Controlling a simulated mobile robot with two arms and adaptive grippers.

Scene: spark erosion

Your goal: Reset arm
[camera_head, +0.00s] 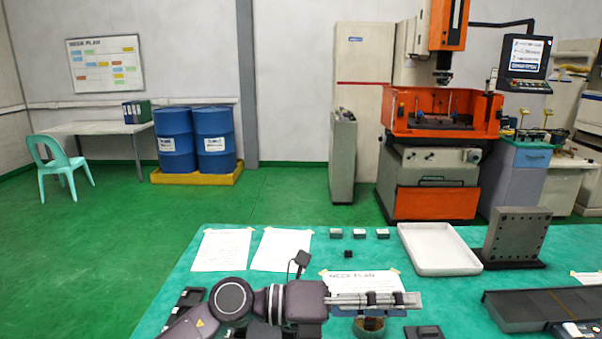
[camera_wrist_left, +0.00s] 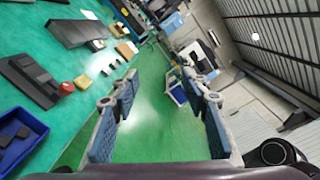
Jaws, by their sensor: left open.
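My left arm comes in from the left at the bottom of the head view. My left gripper (camera_head: 415,300) reaches out to the right above the teal table (camera_head: 200,270). In the left wrist view the left gripper (camera_wrist_left: 162,98) shows two blue-padded fingers standing wide apart with nothing between them, only green floor beyond. A round brownish item (camera_head: 369,326) shows just below the gripper in the head view. My right gripper is not seen in either view.
The orange machine (camera_head: 440,110) and blue barrels (camera_head: 175,140) stand behind. Green floor left of the table is clear.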

